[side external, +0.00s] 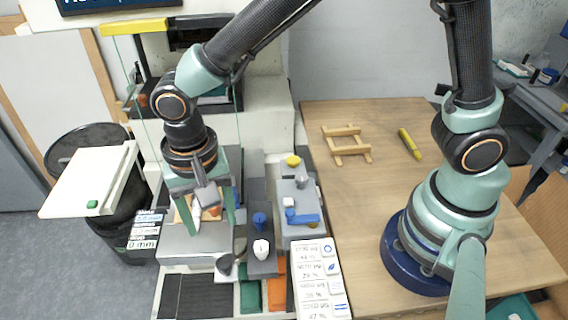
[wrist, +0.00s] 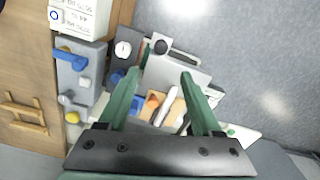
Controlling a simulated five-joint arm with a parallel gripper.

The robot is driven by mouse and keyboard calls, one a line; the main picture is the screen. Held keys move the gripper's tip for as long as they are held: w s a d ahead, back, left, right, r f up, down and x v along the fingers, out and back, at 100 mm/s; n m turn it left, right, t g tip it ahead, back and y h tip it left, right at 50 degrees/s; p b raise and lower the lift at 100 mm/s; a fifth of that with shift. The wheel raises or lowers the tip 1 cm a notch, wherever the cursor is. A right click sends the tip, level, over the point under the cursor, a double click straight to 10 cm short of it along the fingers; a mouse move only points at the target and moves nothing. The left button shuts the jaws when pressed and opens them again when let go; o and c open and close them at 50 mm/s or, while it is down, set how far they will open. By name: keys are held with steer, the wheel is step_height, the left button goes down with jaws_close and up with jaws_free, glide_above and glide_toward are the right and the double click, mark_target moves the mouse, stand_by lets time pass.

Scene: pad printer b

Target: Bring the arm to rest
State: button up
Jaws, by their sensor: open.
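My gripper (side external: 210,215) is at the end of my raised arm, above the metal bed of the pad printer (side external: 185,246) in the side external view. Its two green fingers are apart, and they also show spread in the wrist view (wrist: 168,82). No object is clearly held between them. Below and between the fingers lie a light tan piece with an orange part (wrist: 153,102) and a pale elongated part (wrist: 171,101). Whether the fingers touch anything there cannot be told.
A grey panel with a blue lever (side external: 303,217) and yellow knob stands right of the printer bed. A wooden rack (side external: 346,145) and a yellow marker (side external: 410,144) lie on the wooden table (side external: 375,200). A white board (side external: 90,182) and black bin (side external: 85,145) are left. The table's middle is clear.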

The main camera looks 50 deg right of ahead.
steer(key=w+d+r+n+t+y, duration=0.1)
steer(key=w+d+r+n+t, duration=0.15)
steer(key=d+r, duration=0.8)
steer(key=s+d+r+n+t, duration=0.1)
steer(key=d, duration=0.6)
steer(key=s+d+r+n+t+h, duration=0.1)
steer(key=s+d+r+n+t, duration=0.1)
steer(key=d, duration=0.6)
steer(key=shift+s+d, duration=0.2)
steer(key=shift+s, duration=0.1)
